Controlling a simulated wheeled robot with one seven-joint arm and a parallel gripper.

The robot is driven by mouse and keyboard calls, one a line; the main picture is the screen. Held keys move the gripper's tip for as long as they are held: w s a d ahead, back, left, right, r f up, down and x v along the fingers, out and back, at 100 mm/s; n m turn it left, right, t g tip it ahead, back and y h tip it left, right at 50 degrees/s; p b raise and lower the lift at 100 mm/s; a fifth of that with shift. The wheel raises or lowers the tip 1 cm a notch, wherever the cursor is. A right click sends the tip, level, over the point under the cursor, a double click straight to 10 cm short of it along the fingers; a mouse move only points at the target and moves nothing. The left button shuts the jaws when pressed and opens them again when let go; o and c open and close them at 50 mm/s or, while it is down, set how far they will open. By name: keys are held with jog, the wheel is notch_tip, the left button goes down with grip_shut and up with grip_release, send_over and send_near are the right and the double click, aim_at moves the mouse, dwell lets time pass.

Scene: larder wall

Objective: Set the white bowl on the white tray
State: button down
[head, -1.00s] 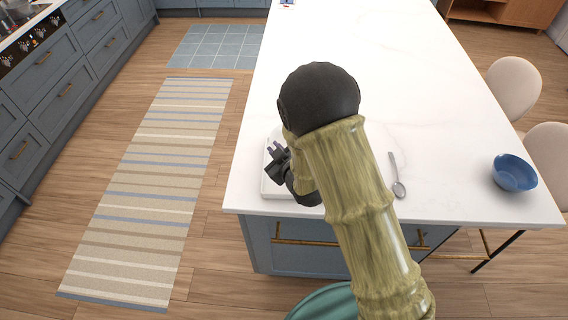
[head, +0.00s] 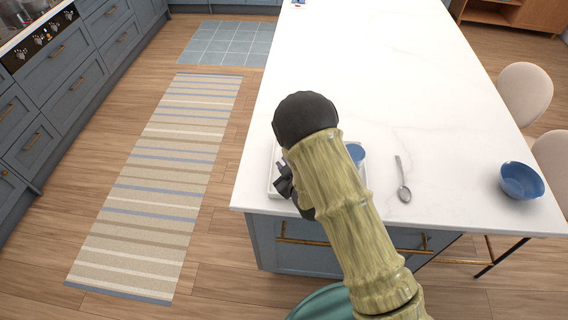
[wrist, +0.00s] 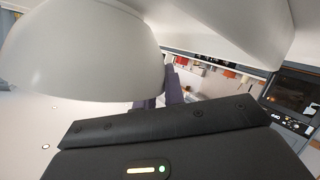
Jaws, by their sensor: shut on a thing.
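The white bowl (wrist: 85,50) fills the upper left of the wrist view, where the room appears upside down. My gripper (wrist: 173,85) is shut on the bowl at its rim. In the head view my gripper (head: 284,183) is at the near left corner of the island, over the white tray (head: 271,178). The bowl is hidden behind my arm in the head view. I cannot tell whether the bowl touches the tray.
A small blue-topped item (head: 356,152) shows partly behind my arm. A spoon (head: 403,180) lies to its right, and a blue bowl (head: 521,181) stands near the right edge of the white island (head: 440,110).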

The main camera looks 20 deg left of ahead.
jog(key=shift+f, duration=0.1)
jog(key=shift+f, duration=0.15)
jog(key=c, duration=1.5)
grip_release()
jog(key=shift+r, duration=0.2)
jog(key=shift+s+d, duration=0.2)
jog(key=p+v, duration=0.1)
jog(key=v, duration=1)
jog(key=shift+s+d+r+p, duration=0.15)
jog(key=shift+r+p, duration=0.05)
jog(key=shift+p, duration=0.15)
